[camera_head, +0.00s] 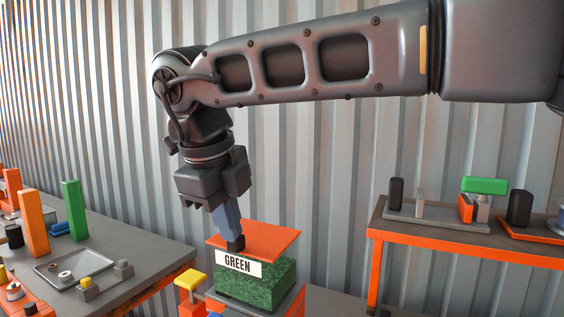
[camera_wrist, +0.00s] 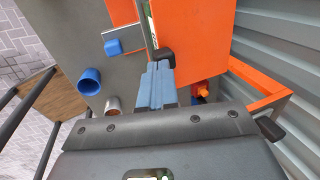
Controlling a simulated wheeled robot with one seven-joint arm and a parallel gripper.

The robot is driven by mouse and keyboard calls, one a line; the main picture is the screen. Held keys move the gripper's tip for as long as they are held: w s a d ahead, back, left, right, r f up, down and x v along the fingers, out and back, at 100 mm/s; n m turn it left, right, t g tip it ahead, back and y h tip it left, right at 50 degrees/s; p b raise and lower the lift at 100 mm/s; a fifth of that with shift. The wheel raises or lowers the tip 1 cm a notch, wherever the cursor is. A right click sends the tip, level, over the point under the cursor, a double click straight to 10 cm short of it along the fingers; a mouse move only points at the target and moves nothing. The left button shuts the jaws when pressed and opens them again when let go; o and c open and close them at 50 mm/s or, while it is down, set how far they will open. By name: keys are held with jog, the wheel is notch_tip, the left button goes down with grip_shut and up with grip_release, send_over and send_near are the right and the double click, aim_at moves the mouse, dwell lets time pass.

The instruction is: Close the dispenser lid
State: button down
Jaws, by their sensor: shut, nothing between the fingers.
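The dispenser is a box with speckled green sides (camera_head: 258,282) and a white label reading "GREEN" (camera_head: 238,264) on its front. Its flat orange lid (camera_head: 272,238) lies over the top of the box. The lid also shows in the wrist view (camera_wrist: 205,28). My gripper (camera_head: 236,244) points down at the lid's front edge, just above the label, with its dark fingertips together and empty. In the wrist view the shut fingertips (camera_wrist: 163,58) overlap the lid's edge. I cannot tell if they touch it, or whether the lid sits fully flat.
A yellow-topped block (camera_head: 190,280) stands left of the dispenser. A grey table (camera_head: 130,245) at left holds a tray and upright orange and green boards. An orange-edged bench (camera_head: 460,248) at right carries tools. A corrugated wall (camera_head: 330,170) stands behind.

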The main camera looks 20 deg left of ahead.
jog(key=shift+s+f, duration=0.35)
jog(key=shift+f, duration=0.4)
jog(key=shift+s+f, duration=0.1)
notch_tip(320, 180, up, 6)
jog(key=p, duration=0.3)
jog(key=s+a+r+b, duration=0.1)
jog(key=s+r+b, duration=0.1)
jog(key=s, duration=0.6)
jog(key=shift+s+a+r+b, duration=0.2)
jog(key=shift+s+r+b, duration=0.2)
jog(key=shift+b, duration=0.15)
